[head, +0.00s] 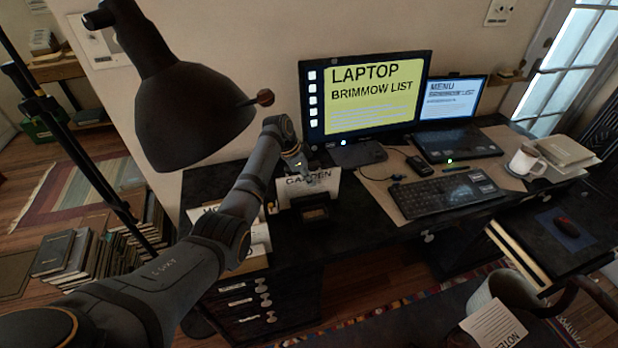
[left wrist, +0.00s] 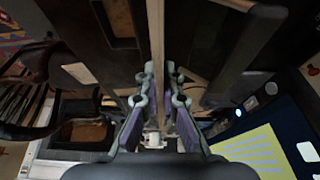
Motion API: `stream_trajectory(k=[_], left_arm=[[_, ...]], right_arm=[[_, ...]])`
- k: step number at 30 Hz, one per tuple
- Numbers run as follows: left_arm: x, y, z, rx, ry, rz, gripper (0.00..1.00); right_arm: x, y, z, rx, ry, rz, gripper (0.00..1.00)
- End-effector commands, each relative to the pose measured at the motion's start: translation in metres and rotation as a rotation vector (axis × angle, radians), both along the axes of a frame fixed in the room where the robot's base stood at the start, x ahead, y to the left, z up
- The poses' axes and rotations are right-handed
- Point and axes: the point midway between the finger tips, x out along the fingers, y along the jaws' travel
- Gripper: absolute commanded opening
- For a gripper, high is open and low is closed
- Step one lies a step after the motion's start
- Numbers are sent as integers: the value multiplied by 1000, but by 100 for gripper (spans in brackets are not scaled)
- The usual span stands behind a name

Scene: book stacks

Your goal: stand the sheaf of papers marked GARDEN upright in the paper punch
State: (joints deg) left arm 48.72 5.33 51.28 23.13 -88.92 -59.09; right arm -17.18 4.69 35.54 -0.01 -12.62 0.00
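The sheaf marked GARDEN (head: 312,186) is a white upright sheaf on the dark desk, with its lettering near the top edge. My left gripper (head: 301,168) is over its top edge. In the left wrist view the fingers (left wrist: 160,85) lie close on both sides of a thin pale edge (left wrist: 156,25), apparently the sheaf, and look shut on it. A small dark block (head: 315,213), apparently the paper punch, stands at the sheaf's lower front. I cannot tell whether the sheaf's bottom is in it or behind it. My right gripper is not in view.
A monitor (head: 368,95), laptop (head: 455,140), keyboard (head: 448,197) and mug (head: 526,162) stand to the right. A dark lamp (head: 195,115) hangs at the left front. Other white papers (head: 258,235) lie left of the sheaf, partly behind my arm.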

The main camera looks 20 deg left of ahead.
Motion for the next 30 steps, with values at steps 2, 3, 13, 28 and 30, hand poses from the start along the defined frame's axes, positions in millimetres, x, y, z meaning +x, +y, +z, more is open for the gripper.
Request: stream_trajectory(k=[2,3,13,28,30], left_arm=[[0,0,0,0,0,0,0],[0,0,0,0,0,0,0],[0,0,0,0,0,0,29],[-4,9,25,2,-4,0,32],[-8,15,41,1,-4,1,32]], right_arm=[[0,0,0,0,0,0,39],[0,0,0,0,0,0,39],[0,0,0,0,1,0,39],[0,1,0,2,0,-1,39],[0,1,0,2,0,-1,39]])
